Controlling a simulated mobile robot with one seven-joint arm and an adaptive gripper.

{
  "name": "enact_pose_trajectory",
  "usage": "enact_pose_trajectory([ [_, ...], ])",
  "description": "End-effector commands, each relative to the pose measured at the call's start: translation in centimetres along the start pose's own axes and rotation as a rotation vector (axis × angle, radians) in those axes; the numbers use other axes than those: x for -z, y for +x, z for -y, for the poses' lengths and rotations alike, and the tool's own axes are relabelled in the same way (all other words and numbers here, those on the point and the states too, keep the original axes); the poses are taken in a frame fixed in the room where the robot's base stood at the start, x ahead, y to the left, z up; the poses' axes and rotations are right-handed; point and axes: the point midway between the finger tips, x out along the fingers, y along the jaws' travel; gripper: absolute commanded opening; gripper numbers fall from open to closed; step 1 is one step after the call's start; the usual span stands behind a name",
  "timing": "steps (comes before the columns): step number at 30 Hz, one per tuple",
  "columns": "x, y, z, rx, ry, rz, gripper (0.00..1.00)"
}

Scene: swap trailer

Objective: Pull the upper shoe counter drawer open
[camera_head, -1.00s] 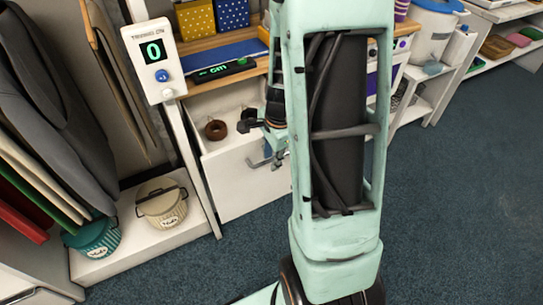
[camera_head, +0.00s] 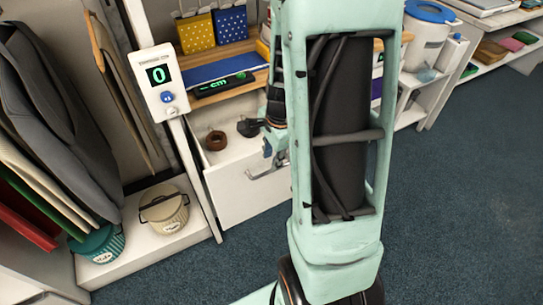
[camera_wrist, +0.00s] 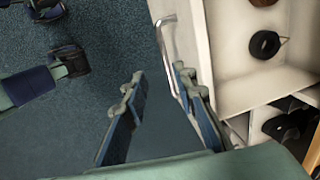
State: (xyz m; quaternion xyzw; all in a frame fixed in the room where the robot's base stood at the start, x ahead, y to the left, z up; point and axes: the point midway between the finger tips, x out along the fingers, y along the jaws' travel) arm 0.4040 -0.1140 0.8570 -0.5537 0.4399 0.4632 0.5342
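The upper shoe counter drawer (camera_head: 235,190) stands open below the wooden counter top, with its inside showing. Its metal handle (camera_head: 268,166) is on the white front; it also shows in the wrist view (camera_wrist: 165,45), beside the drawer wall. In the wrist view my gripper (camera_wrist: 158,85) is open with nothing held between its fingers. The right finger is close to the near end of the handle and the drawer front; whether it touches cannot be told. The left finger is out over the carpet. In the head view my arm hides most of the gripper.
A brown roll (camera_head: 215,141) and a black item (camera_head: 250,127) lie in the drawer. A post with a display box (camera_head: 160,82) stands left of it. A lidded bin (camera_head: 163,209) is at lower left. Blue carpet (camera_head: 455,190) is clear at right.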

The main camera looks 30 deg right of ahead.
Motion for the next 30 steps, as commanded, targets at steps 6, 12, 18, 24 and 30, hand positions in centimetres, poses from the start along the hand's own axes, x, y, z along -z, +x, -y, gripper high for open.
enact_pose_trajectory([
  [6, 0.0, -1.9, 0.1, 0.001, 0.0, 0.0, 0.26],
  [12, 0.0, -3.3, 0.1, 0.001, 0.0, 0.0, 0.26],
  [18, 0.0, -4.7, 0.1, 0.0, 0.0, 0.0, 0.26],
  [24, 0.0, -4.8, 0.0, 0.0, 0.0, 0.0, 0.26],
  [30, 0.0, -4.9, 0.0, 0.0, 0.0, 0.0, 0.26],
])
